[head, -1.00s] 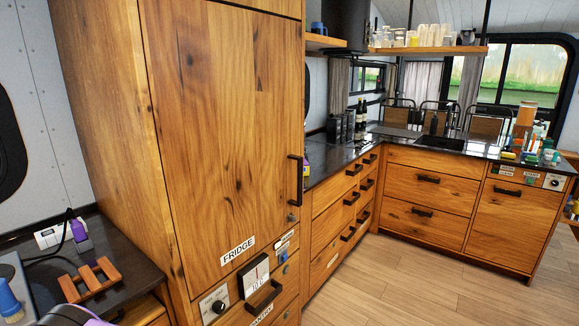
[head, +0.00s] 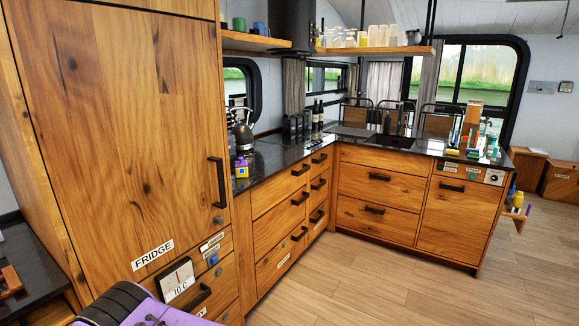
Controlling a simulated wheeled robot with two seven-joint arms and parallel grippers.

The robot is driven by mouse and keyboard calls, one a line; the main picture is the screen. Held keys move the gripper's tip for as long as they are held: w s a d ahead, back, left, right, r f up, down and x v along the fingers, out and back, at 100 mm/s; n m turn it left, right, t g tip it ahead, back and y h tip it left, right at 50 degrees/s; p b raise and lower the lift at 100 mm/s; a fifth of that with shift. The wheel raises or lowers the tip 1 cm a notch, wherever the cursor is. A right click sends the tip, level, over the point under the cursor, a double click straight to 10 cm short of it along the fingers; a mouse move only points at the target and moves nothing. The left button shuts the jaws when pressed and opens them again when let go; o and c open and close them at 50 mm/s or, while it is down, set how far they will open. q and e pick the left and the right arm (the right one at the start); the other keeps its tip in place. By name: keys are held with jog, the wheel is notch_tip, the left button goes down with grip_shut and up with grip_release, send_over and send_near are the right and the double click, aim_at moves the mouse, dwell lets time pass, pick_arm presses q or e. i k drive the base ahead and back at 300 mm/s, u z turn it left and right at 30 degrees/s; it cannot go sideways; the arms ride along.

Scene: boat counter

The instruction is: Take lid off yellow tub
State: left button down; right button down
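I cannot make out a yellow tub with a lid for certain. Another small yellow item (head: 518,199) is at the far right, by the end of the counter. Both are too small to tell whether they have a lid. A black and purple part of my own body shows at the bottom left. Neither of my grippers can be seen.
The tall wooden fridge cabinet (head: 120,130) fills the left. The L-shaped dark counter (head: 268,158) runs to the back right, with bottles (head: 318,115) and a cluster of small things at its right end. The wooden floor (head: 370,285) in front is clear.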

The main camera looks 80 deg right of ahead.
aim_at(240, 172)
jog(key=z, duration=2.1)
jog(key=i, duration=0.5)
jog(key=z, duration=1.3)
jog(key=i, duration=3.95)
jog(key=u, duration=2.05)
